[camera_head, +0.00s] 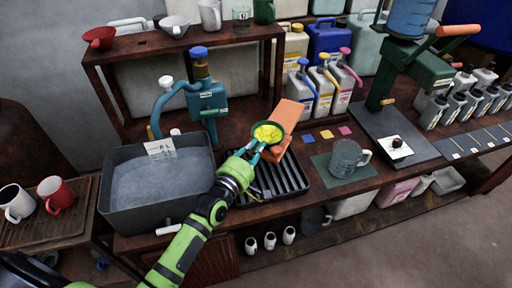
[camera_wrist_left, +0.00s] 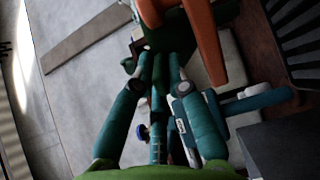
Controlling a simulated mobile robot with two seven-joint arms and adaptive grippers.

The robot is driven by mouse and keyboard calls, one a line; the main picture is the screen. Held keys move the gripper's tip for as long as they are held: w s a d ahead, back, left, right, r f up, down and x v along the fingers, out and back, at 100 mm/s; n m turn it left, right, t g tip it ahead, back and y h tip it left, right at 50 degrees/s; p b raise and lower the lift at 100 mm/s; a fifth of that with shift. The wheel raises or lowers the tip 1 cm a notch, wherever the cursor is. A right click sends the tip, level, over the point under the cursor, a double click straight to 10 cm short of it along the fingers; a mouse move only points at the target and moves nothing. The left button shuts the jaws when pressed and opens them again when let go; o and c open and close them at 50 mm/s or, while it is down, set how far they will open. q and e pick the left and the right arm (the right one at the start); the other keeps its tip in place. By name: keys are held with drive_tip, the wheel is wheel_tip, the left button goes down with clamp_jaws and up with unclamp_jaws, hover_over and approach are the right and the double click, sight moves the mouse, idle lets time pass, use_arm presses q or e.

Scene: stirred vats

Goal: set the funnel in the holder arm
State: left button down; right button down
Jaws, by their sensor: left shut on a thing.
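My left gripper (camera_head: 257,152) reaches over the black slatted tray (camera_head: 298,178) and is shut on a round, green-rimmed thing with a yellow inside (camera_head: 268,132), which appears to be the funnel. In the left wrist view, a dark green body (camera_wrist_left: 172,32) sits between the teal fingertips (camera_wrist_left: 160,58). An orange piece (camera_head: 289,113) stands close behind it and also shows in the wrist view (camera_wrist_left: 204,38); I cannot tell whether this is the holder arm or whether they touch. My right gripper is not in view.
A grey vat (camera_head: 150,200) stands left of the tray, with a teal pump (camera_head: 207,98) behind it. A glass mug (camera_head: 347,158) and a green press stand (camera_head: 425,68) are to the right. A shelf (camera_head: 180,42) with a red bowl (camera_head: 98,37) is at the back.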

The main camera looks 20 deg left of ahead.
use_arm(q)
drive_tip(key=shift+d, duration=0.15)
drive_tip(key=c, duration=1.2)
unclamp_jaws()
drive_tip(key=shift+o, duration=0.2)
drive_tip(key=s+a, duration=0.2)
drive_tip(key=s, duration=1)
drive_tip(key=shift+a, duration=0.2)
